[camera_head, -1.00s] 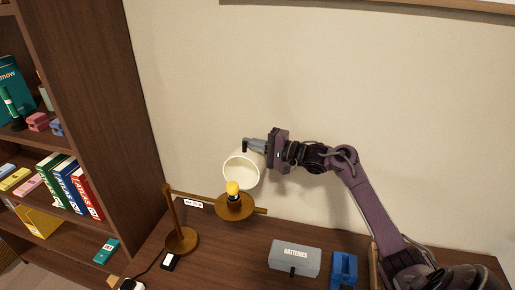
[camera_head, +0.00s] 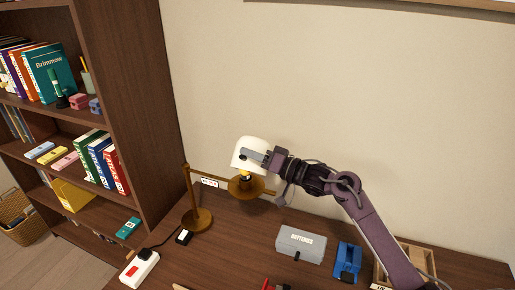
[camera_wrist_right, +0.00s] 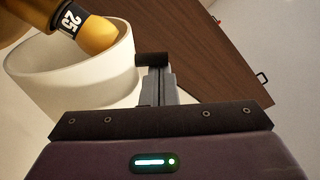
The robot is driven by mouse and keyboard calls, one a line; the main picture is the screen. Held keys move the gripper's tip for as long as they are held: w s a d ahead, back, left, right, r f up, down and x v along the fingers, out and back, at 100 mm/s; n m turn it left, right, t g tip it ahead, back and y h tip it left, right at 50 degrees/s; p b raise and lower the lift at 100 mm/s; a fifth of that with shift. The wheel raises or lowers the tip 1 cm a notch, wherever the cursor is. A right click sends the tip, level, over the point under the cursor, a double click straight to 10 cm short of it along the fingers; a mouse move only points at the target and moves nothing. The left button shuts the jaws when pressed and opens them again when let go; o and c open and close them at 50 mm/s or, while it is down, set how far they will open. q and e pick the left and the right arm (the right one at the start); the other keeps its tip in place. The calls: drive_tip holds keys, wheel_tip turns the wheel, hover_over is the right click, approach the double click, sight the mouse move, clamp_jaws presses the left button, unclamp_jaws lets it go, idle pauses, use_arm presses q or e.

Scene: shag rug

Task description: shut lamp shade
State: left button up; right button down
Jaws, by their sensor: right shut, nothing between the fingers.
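The desk lamp has a brown-gold stand (camera_head: 187,190), a horizontal arm and a round dish (camera_head: 240,193). A yellow bulb, largely hidden, stands on the dish; it shows in the wrist view (camera_wrist_right: 97,36) with a "25" label. The white lamp shade (camera_head: 249,143) is tilted over the bulb, its rim apart from the dish on the near side. My right gripper (camera_head: 252,156) is shut and empty, its fingers against or just in front of the shade. In the wrist view the fingers (camera_wrist_right: 155,85) are beside the shade's wall (camera_wrist_right: 85,85). My left gripper is out of view.
A grey batteries box (camera_head: 301,243) and a blue object (camera_head: 347,262) stand on the desk to the right. A white power strip (camera_head: 139,268) lies at the front left. A bookshelf (camera_head: 130,100) rises at left, and the wall is behind the lamp.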

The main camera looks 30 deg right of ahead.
drive_tip(key=s+a+f+n+y+b, duration=0.1)
drive_tip(key=s+a+f+n+b, duration=0.3)
drive_tip(key=f+n, duration=0.4)
drive_tip(key=shift+s+a+f+g+y+b, duration=0.15)
drive_tip(key=shift+s+a+g+y+b, duration=0.35)
drive_tip(key=shift+b, duration=0.6)
drive_tip(key=shift+w+a, duration=0.1)
drive_tip(key=shift+w, duration=0.15)
wheel_tip(320, 180, up, 4)
drive_tip(key=p, duration=0.4)
drive_tip(key=b+v, duration=0.3)
drive_tip(key=v, duration=0.6)
drive_tip(key=shift+s+b, duration=0.15)
drive_tip(key=shift+b, duration=0.15)
drive_tip(key=shift+f, duration=0.15)
